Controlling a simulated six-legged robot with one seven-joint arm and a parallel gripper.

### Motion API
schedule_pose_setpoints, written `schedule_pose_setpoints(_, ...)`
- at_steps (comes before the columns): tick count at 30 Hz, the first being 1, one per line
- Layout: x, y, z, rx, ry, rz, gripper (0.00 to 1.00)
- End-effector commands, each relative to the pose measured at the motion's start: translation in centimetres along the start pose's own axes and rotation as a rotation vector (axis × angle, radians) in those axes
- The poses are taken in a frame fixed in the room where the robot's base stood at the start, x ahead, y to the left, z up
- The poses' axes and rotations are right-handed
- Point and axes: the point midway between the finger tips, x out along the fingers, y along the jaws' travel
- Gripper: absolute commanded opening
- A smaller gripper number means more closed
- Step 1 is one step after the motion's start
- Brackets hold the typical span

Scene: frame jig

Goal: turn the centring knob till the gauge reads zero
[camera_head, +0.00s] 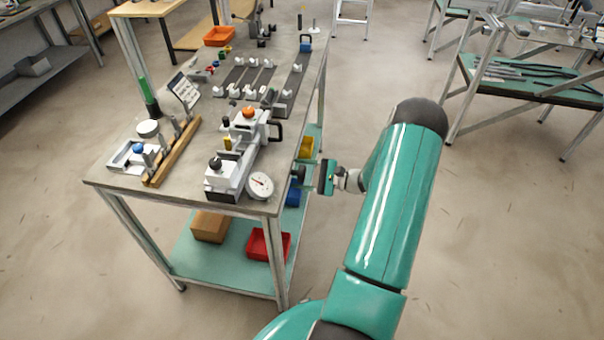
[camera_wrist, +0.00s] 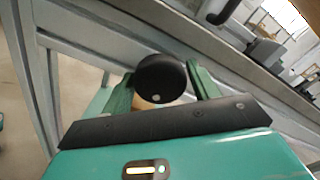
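A jig of white and grey blocks (camera_head: 232,152) stands at the near right part of the workbench. A round white dial gauge (camera_head: 260,186) sits at its near end; its needle is too small to read. A round black knob with a pale dot (camera_wrist: 160,78) shows in the wrist view, between the two green fingers of my gripper (camera_wrist: 163,80). Its edges meet the inner edges of both fingers, but I cannot tell whether they press on it. In the head view my gripper (camera_head: 309,174) is at the right side of the bench, pointing left.
The workbench top (camera_head: 110,170) also carries a wooden block with pins (camera_head: 172,152), a green-and-black bottle (camera_head: 148,98), a small sign (camera_head: 184,90) and an orange tray (camera_head: 220,36). A red bin (camera_head: 268,244) and a cardboard box (camera_head: 209,227) are on the lower shelf.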

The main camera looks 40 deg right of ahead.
Motion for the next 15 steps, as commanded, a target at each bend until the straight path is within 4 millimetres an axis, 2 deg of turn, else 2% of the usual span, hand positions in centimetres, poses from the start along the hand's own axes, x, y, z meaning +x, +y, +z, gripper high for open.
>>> schedule_pose_setpoints(10, -0.1, -0.1, 0.0, 0.0, 0.0, -0.001, 0.72)
schedule_pose_setpoints(15, -1.4, -0.1, 0.0, -0.001, 0.001, -0.002, 0.72)
